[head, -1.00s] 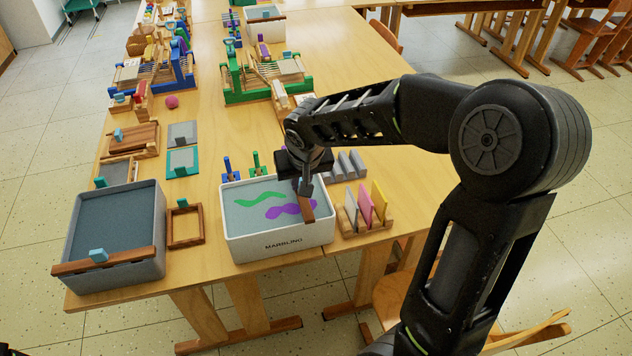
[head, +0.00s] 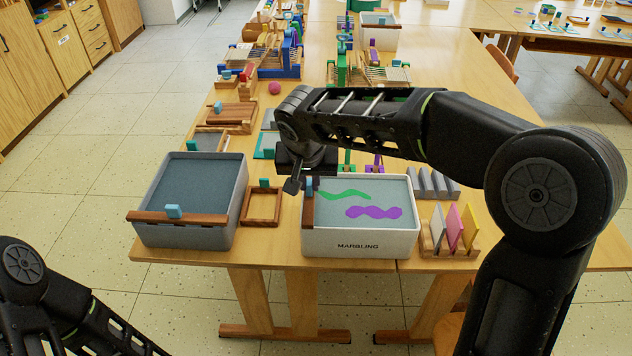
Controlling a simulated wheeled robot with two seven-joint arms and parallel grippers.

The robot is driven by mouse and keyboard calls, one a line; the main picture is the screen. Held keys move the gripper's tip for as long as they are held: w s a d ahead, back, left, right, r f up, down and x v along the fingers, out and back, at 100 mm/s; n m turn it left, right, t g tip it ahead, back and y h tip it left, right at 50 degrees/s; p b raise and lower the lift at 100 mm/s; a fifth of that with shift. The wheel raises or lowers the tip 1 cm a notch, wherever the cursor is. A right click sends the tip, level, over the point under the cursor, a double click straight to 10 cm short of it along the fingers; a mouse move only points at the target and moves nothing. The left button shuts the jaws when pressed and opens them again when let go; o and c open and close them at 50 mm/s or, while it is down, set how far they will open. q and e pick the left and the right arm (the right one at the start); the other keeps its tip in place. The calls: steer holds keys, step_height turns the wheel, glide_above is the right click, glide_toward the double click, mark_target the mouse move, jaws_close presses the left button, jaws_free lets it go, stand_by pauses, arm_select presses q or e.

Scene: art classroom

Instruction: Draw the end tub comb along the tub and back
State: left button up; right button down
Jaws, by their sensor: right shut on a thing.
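The white marbling tub (head: 361,243) stands at the table's front edge, with grey liquid bearing a green and a purple wavy streak. A brown wooden comb (head: 308,211) with a small blue grip lies along the tub's left end. My right gripper (head: 299,185) is shut on the comb at its grip, and my arm partly hides the tub's back edge. My left arm shows at the lower left, but its gripper is out of view.
A grey tub (head: 188,236) with its own brown comb (head: 176,218) across its front stands to the left. A wooden frame (head: 262,222) lies between the tubs. A wooden rack (head: 450,250) of coloured cards stands close on the right. Looms and tools crowd the table behind.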

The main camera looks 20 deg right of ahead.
mark_target(306, 204)
steer(key=shift+a, duration=0.25)
steer(key=c, duration=1.4)
jaws_free()
steer(key=shift+w+a, duration=0.1)
steer(key=shift+c, duration=0.2)
steer(key=d+v, duration=0.1)
steer(key=v, duration=0.6)
steer(key=shift+a+r, duration=0.35)
steer(key=shift+a, duration=0.05)
